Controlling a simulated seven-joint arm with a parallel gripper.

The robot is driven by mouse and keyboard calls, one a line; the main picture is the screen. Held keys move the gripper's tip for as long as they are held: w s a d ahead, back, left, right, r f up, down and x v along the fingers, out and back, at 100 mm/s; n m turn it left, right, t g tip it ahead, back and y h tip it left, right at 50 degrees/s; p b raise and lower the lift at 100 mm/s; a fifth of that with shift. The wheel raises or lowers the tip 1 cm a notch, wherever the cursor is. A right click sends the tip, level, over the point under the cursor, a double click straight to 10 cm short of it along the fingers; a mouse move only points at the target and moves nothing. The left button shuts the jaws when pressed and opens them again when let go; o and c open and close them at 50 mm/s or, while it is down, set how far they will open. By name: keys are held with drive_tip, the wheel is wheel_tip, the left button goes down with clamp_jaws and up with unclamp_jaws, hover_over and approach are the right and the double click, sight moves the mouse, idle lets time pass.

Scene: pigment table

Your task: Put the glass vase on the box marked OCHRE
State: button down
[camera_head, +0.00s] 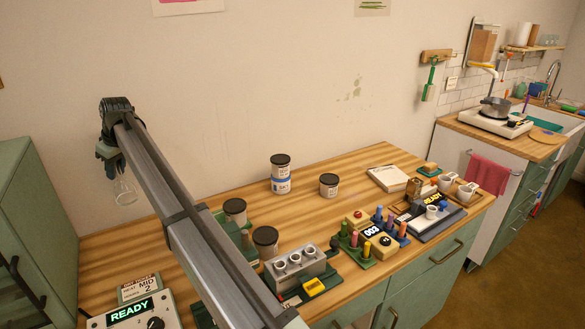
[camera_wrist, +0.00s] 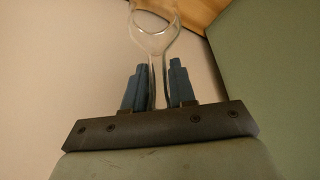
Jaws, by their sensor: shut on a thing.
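The clear glass vase (camera_head: 124,192) hangs below my gripper (camera_head: 108,152) at the upper left of the head view, in the air before the wall and clear of the wooden table. In the wrist view my gripper (camera_wrist: 158,88) is shut on the narrow neck of the vase (camera_wrist: 156,45), with one blue finger on each side. The round body of the vase is beyond the fingertips and partly cut off by the top edge. I cannot read the word OCHRE on anything, so I cannot tell which box bears it.
A flat white block (camera_head: 388,178) lies at the back right. Devices and pegs crowd the front. A green cabinet (camera_head: 30,210) stands left. My arm hides part of the table.

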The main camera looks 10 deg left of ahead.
drive_tip(key=w+d+r+m+t+h, duration=0.15)
drive_tip(key=w+d+m, duration=0.25)
drive_tip(key=w+d, duration=1.4)
drive_tip(key=w+d+r+m+t, duration=0.15)
drive_tip(key=w+d+m, duration=0.25)
drive_tip(key=w+d, duration=1.3)
drive_tip(key=w+d+f+m+h, duration=0.1)
drive_tip(key=w+d+m, duration=0.35)
drive_tip(key=d, duration=1.15)
drive_tip(key=w+d+f+m+h, duration=0.1)
drive_tip(key=w+d, duration=0.6)
drive_tip(key=d, duration=0.9)
drive_tip(key=w+d+f+m+h, duration=0.1)
drive_tip(key=w+d+m, duration=0.3)
drive_tip(key=d, duration=1.2)
drive_tip(key=s+x, duration=0.1)
drive_tip(key=x, duration=0.8)
drive_tip(key=shift+d+f+n+t, duration=0.15)
drive_tip(key=shift+f+n+t, duration=0.2)
drive_tip(key=shift+f+t, duration=0.05)
drive_tip(key=shift+s, duration=0.1)
